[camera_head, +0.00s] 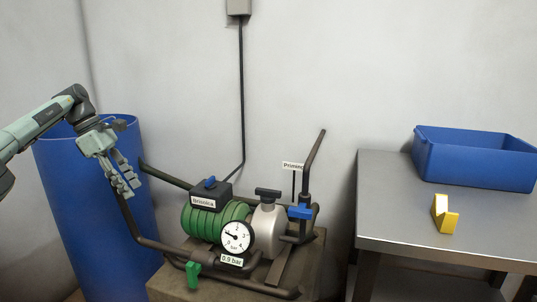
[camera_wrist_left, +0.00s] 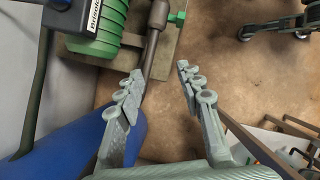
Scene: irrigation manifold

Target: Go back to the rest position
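My left gripper (camera_head: 131,190) hangs in front of the blue barrel at the left, with its fingers pointing down. In the left wrist view the same gripper (camera_wrist_left: 159,76) has its two fingers apart with nothing between them. Beyond the fingers are the floor and a dark pipe. The fingers look apart from the pump, and I cannot tell their exact distance to the pipe. My right gripper is not in the head view.
The blue barrel (camera_head: 85,220) stands close below my left arm. The green pump (camera_head: 200,222), with a gauge (camera_head: 236,237) and a green-handled valve (camera_head: 193,273), sits on a stand.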

